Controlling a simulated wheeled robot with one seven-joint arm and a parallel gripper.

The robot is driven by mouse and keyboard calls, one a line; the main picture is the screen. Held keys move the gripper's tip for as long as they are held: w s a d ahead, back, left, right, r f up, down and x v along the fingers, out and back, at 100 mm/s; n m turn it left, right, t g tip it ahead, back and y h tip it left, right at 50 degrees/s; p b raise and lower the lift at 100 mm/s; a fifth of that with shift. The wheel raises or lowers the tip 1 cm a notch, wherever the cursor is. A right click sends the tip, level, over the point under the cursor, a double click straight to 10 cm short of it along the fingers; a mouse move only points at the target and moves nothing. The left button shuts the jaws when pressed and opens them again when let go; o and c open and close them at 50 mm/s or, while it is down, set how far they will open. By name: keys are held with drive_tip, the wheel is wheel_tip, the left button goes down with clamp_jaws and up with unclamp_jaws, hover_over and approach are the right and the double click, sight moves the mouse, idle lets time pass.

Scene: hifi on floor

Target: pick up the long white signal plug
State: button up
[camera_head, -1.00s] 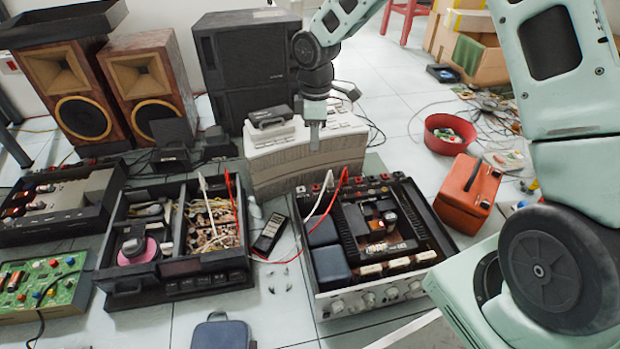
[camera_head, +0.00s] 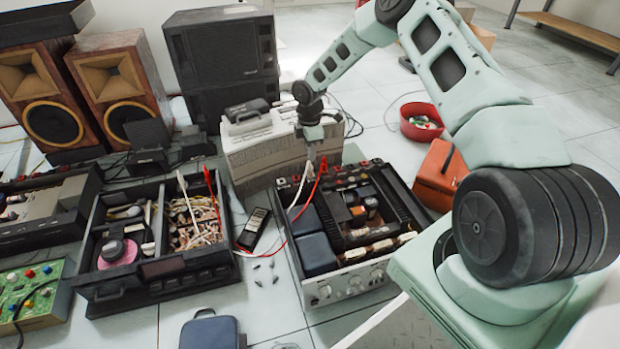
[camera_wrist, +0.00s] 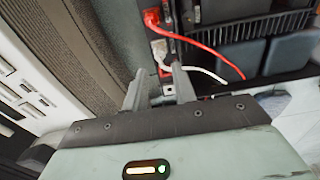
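The white signal plug (camera_wrist: 158,50) sits in the back panel of the open amplifier in the wrist view, with a white cable curving away to the right. In the head view its white cable (camera_head: 301,186) rises at the amplifier's back left corner. My gripper (camera_wrist: 158,82) is open and empty. Its two fingers are apart, pointing toward the connector panel, with the white plug beyond the gap between the tips.
A red plug (camera_wrist: 152,17) and red cable lie close beside the white plug. The amplifier (camera_head: 345,282) stands on the floor. A pale ribbed case (camera_head: 262,160) stands directly behind it. Another opened unit (camera_head: 165,280) stands left; a red bowl (camera_head: 422,122) is back right.

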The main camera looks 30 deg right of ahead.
sight(311, 166)
drive_tip(key=shift+d+f+b, duration=0.15)
drive_tip(key=shift+f+b, duration=2.55)
drive_tip(key=shift+f, duration=1.1)
drive_tip(key=shift+r, duration=0.1)
clamp_jaws()
